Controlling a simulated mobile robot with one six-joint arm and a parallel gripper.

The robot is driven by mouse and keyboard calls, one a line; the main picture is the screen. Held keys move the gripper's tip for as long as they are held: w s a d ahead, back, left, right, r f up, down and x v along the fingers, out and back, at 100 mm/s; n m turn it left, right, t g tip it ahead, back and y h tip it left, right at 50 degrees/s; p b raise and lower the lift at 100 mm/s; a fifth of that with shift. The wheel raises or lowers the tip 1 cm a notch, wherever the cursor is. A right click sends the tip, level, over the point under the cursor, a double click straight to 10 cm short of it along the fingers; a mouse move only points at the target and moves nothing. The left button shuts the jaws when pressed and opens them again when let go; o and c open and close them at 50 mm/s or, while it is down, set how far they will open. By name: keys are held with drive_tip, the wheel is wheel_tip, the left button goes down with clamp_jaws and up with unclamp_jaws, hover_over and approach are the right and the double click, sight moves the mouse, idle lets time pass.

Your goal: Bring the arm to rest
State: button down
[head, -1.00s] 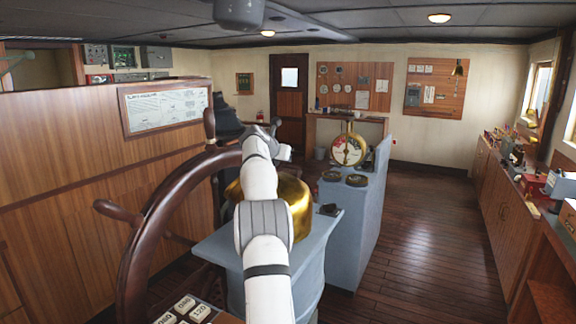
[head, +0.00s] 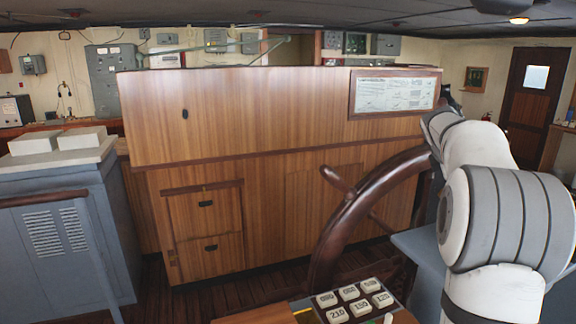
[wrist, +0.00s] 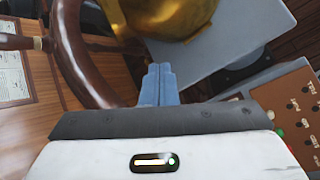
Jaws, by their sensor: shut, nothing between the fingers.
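My arm (head: 495,215) rises at the right of the head view, and its far end is hidden behind its own links. My gripper (wrist: 159,84) shows in the wrist view with its blue fingers together and nothing between them. It is close to the dark wooden ship's wheel (wrist: 78,55) and a brass dome (wrist: 180,15) on a grey pedestal (wrist: 235,30). I cannot tell whether the fingers touch any of these. The wheel (head: 375,190) also stands left of my arm in the head view.
A wood-panelled partition (head: 270,130) fills the middle of the head view. A grey console (head: 60,225) with a handrail stands at the left. Several numbered white blocks (head: 350,293) sit in a tray below the wheel. A dark door (head: 526,90) is at the far right.

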drive_tip(key=s+a+f+m+y+b, duration=0.15)
drive_tip(key=s+a+f+m, duration=0.25)
drive_tip(key=s+a, duration=0.6)
drive_tip(key=s+a+f+m+y, duration=0.3)
drive_tip(key=s+a, duration=0.2)
drive_tip(key=a, duration=0.8)
drive_tip(key=s+a+f+m+y, duration=0.1)
drive_tip(key=s+a+f+m, duration=0.2)
drive_tip(key=s+a+f, duration=0.2)
drive_tip(key=s+a+f+m+g+y, duration=0.1)
drive_tip(key=s+a+f+m, duration=0.2)
drive_tip(key=s, duration=0.9)
drive_tip(key=a+f, duration=0.3)
drive_tip(key=shift+s+f+m+g+y, duration=0.3)
drive_tip(key=shift+f+m+y, duration=0.05)
drive_tip(key=shift+f+m, duration=0.05)
drive_tip(key=shift+a, duration=0.1)
